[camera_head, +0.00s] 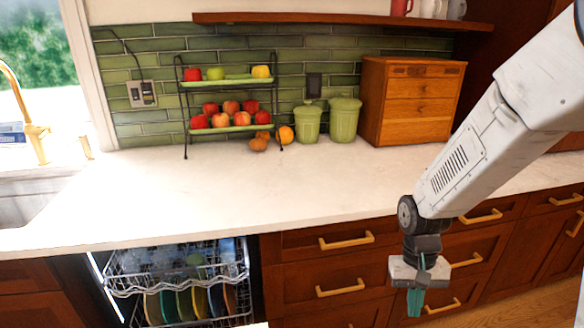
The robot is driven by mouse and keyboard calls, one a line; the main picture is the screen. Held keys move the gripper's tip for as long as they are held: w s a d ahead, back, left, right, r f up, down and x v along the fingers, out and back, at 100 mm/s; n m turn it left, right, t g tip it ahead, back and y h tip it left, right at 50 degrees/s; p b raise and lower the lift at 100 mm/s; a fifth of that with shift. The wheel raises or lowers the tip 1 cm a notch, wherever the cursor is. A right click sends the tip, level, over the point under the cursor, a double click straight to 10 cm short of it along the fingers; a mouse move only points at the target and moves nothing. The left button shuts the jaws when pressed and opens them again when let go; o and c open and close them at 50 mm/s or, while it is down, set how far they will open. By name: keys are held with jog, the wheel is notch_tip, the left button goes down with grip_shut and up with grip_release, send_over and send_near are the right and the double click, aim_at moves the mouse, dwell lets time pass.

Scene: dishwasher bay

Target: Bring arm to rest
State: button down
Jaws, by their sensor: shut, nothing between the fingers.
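My arm (470,150) reaches in from the upper right and bends down at the wrist in front of the drawers. My gripper (416,300) points downward with its teal fingers together and nothing between them. It hangs in front of the dark red-brown drawer fronts, below the level of the countertop edge, and appears to touch nothing.
The dishwasher's upper rack (175,275) and lower plates (185,303) show at lower left. The white countertop (230,190) is largely clear. A fruit stand (232,128), green canisters (343,120) and a wooden drawer box (408,103) stand at the back. Drawer handles (341,287) protrude near my gripper.

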jog(key=s+r+t, duration=0.2)
jog(key=s+r, duration=0.5)
jog(key=r, duration=0.4)
jog(key=s+r+n+t, duration=0.1)
jog(key=s+r+t, duration=0.1)
jog(key=s+r, duration=0.6)
notch_tip(320, 180, up, 3)
jog(key=shift+s+d+n+t, duration=0.25)
jog(key=shift+d+n+t, duration=0.05)
